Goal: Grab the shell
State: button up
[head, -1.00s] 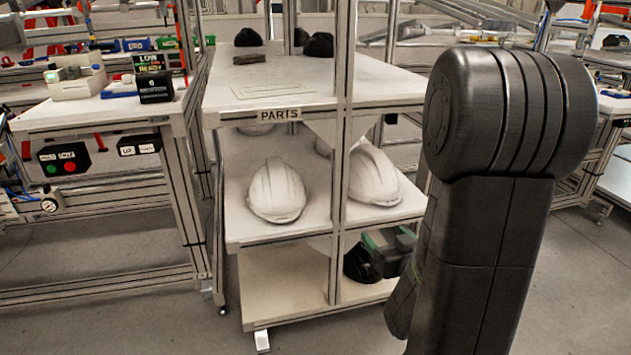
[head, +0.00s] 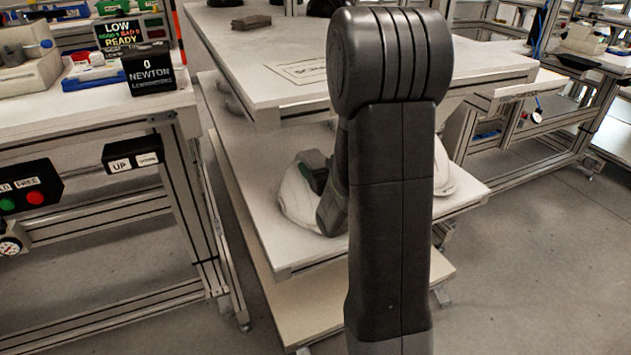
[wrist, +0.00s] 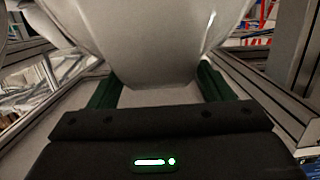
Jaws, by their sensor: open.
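A white helmet shell (head: 297,200) sits on the middle shelf (head: 262,215) of the rack. My arm hides its right side. In the wrist view the shell (wrist: 155,40) fills the upper middle, and its narrower lower end shows between my fingers. My gripper (wrist: 158,82) is open, with one green finger on each side of that end. I cannot tell whether either finger touches it. A second white shell (head: 442,170) is partly hidden behind my arm at the right of the same shelf.
The rack's top board (head: 285,60) overhangs the shelf, with a dark block (head: 251,22) on it. A lower shelf (head: 290,310) lies beneath. A workbench (head: 90,115) with button boxes stands at left. Floor at right is clear.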

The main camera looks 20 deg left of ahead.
jog(key=shift+x, duration=1)
jog(key=shift+c, duration=0.2)
grip_shut()
